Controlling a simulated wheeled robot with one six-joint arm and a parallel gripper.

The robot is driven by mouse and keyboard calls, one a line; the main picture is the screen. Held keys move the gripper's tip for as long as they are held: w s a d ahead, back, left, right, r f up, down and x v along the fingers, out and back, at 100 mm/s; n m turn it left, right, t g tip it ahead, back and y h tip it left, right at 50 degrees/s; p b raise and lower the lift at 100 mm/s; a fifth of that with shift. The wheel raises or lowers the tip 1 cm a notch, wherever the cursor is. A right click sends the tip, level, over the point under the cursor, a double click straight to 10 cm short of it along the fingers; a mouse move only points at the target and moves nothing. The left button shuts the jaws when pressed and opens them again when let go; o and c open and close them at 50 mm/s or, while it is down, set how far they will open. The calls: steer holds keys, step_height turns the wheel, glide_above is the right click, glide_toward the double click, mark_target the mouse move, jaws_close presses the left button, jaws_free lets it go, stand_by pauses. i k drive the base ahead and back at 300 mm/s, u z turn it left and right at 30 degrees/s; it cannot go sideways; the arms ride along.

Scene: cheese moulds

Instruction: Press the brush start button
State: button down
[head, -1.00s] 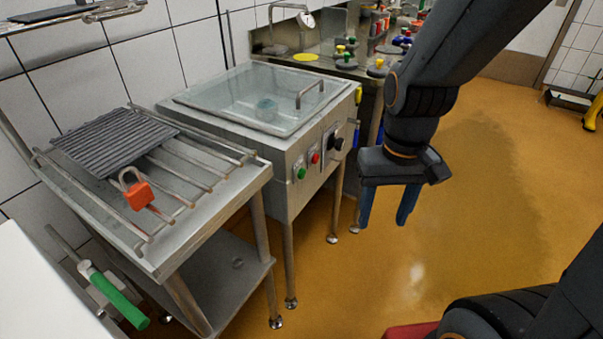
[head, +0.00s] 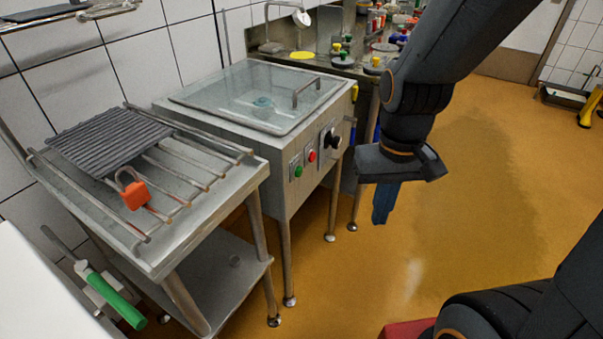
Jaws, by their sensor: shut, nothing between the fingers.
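The washing machine (head: 245,146) is a steel cabinet on legs with a clear lid (head: 240,90) that is down. Its front panel carries a green button (head: 298,171), a red button (head: 311,156) and a black rotary knob (head: 333,140). I cannot read any labels, so which one starts the brush is not shown in writing. My gripper (head: 381,220) points down with its blue fingers together and empty. It hangs in the picture to the right of the panel, apart from the buttons.
A steel side table (head: 155,255) with a rail rack holds a dark ribbed mat (head: 108,140) and a red padlock (head: 135,194). A green-handled tool (head: 115,300) is at lower left. A sink counter (head: 300,62) stands behind. Orange floor (head: 480,200) is open to the right.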

mark_target(299, 171)
steer(key=z, duration=0.75)
steer(key=k, duration=0.65)
steer(key=u, duration=0.75)
